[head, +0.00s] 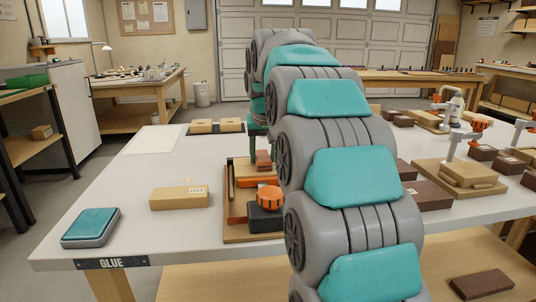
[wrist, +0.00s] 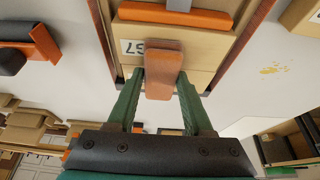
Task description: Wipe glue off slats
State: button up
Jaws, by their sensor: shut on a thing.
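My gripper (wrist: 160,76) has its green fingers shut on a reddish-brown block (wrist: 163,62), which may be a wiping pad. In the head view my gripper (head: 262,152) is partly hidden behind my arm, with the brown block (head: 263,157) at its tips. The block is over a tan slat (wrist: 185,52) with a white label, in a brown-edged frame (head: 236,236); I cannot tell whether they touch. An orange bar (wrist: 175,14) crosses the slat. I cannot make out glue on it. Yellow spots (wrist: 272,70) show on the pale bench top.
A teal-topped pad box (head: 91,227) stands at the bench's left front above a GLUE sign (head: 111,263). A labelled tan block (head: 179,198) lies left of the frame. A black clamp with an orange knob (head: 269,192) is at the frame. Brown blocks (head: 428,196) crowd the right.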

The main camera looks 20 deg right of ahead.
aim_at(238, 165)
jog(key=shift+w+a+f, duration=0.1)
jog(key=shift+w+a, duration=0.2)
jog(key=shift+a, duration=0.75)
jog(key=shift+w+a+r, duration=0.1)
jog(key=shift+w+a, duration=0.2)
jog(key=shift+a, duration=0.75)
jog(key=shift+w+a+f, duration=0.1)
jog(key=shift+w+a, duration=0.2)
jog(key=shift+a, duration=0.75)
jog(key=shift+r+p, duration=0.3)
jog(key=shift+r, duration=2.8)
